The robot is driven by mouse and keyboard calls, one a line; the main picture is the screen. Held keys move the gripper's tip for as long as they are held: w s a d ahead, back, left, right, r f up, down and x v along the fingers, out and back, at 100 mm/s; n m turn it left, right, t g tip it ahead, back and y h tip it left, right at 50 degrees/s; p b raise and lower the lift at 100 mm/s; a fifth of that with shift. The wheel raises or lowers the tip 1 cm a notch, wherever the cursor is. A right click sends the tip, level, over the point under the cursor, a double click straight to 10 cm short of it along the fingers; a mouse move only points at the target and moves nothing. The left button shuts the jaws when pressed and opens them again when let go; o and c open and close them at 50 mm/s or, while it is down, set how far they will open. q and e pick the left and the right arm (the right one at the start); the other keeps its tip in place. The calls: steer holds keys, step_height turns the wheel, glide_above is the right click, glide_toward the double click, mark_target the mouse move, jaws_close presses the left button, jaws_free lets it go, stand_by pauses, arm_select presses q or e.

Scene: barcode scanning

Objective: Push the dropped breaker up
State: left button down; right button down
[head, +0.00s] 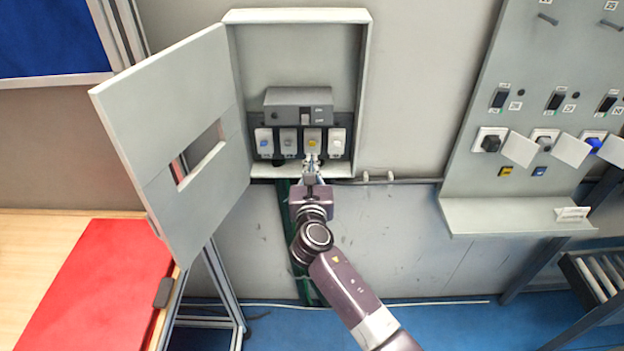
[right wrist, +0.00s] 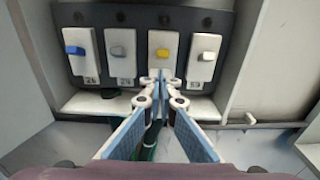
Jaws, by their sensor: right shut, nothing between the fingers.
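A row of breakers is mounted in the open wall box (head: 366,75). The breakers are blue-levered (head: 264,142) (right wrist: 75,50), grey-levered (head: 288,141) (right wrist: 118,50), yellow-levered (head: 312,142) (right wrist: 162,54) and white-levered (head: 338,145) (right wrist: 205,55). I cannot tell from the levers which one is dropped. My right gripper (head: 311,160) (right wrist: 160,74) is shut and empty. Its fingertips are in front of the yellow-levered breaker's lower part, just below the yellow lever. I cannot tell whether they touch it. My left gripper is not in view.
The box door (head: 120,120) stands open to the left. A grey unit (head: 285,113) sits above the breakers. A panel with switches and sockets (head: 540,85) is to the right. A table with a red mat (head: 90,290) is at the lower left.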

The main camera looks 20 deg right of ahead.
steer(key=v, duration=1)
steer(key=shift+s+r, duration=0.25)
steer(key=shift+s, duration=0.15)
